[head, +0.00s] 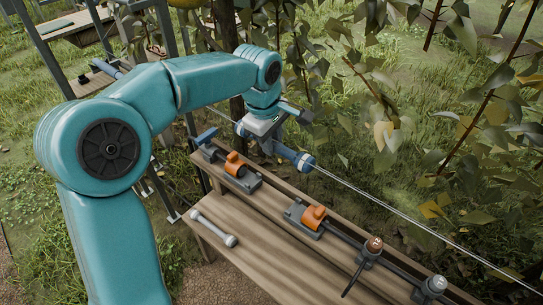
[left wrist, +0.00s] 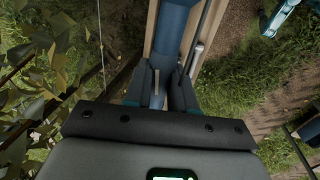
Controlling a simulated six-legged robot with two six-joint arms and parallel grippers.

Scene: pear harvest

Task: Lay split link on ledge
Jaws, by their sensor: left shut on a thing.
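My left gripper (head: 270,143) is above the back edge of the wooden bench, shut on a blue cylinder (head: 303,161) with a pale ring at its end. In the left wrist view the blue cylinder (left wrist: 172,32) runs away from between the fingers (left wrist: 165,92), which partly hide it. A pale grey link-like rod with rounded ends (head: 214,228) lies on the lower wooden ledge (head: 262,262), apart from the gripper. I cannot tell which of these is the split link. My right gripper is not in view.
The raised back board carries two orange-topped grey clamps (head: 236,166) (head: 313,217), and a blue-handled tool (head: 206,137). Dark rods with round knobs (head: 374,245) stand at the right. A taut wire (head: 400,207) runs behind the bench. Pear branches (head: 470,110) hang at the right.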

